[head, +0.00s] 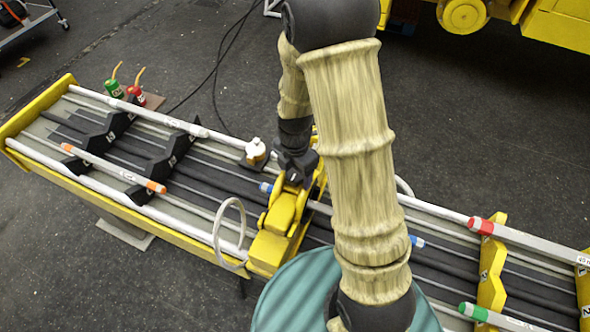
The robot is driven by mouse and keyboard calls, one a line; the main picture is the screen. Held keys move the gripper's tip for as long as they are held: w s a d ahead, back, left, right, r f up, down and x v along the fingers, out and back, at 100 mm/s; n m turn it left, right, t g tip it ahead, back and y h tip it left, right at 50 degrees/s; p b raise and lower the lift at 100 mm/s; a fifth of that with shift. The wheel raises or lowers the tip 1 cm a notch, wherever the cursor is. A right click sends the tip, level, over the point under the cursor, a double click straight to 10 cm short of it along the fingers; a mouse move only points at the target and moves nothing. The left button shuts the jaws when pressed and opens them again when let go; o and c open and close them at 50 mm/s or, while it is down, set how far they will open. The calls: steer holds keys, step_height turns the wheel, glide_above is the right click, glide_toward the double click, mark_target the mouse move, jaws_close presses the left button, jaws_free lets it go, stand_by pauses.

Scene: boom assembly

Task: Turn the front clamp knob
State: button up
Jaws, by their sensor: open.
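A yellow clamp assembly (285,212) sits across the long boom tray, left of my arm's large cream-sleeved link. My gripper (297,172) is dark and points down at the far upper end of this clamp. It is open, but its fingertips are small and merge with the dark parts there. I cannot make out a separate clamp knob; it may be hidden behind my gripper. Whether my gripper touches the clamp cannot be told. A small fitting with a white top (256,150) stands just left of my gripper, on the tray's far side.
The tray (40,165) holds dark and pale tubes lengthwise, with black brackets (172,150) at left and yellow brackets (490,265) at right. A white hose loop (229,235) rises beside the clamp. Green (114,88) and red (136,95) canisters stand behind the tray. My arm hides the tray's middle.

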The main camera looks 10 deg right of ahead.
steer(key=c, duration=1)
steer(key=shift+o, duration=0.2)
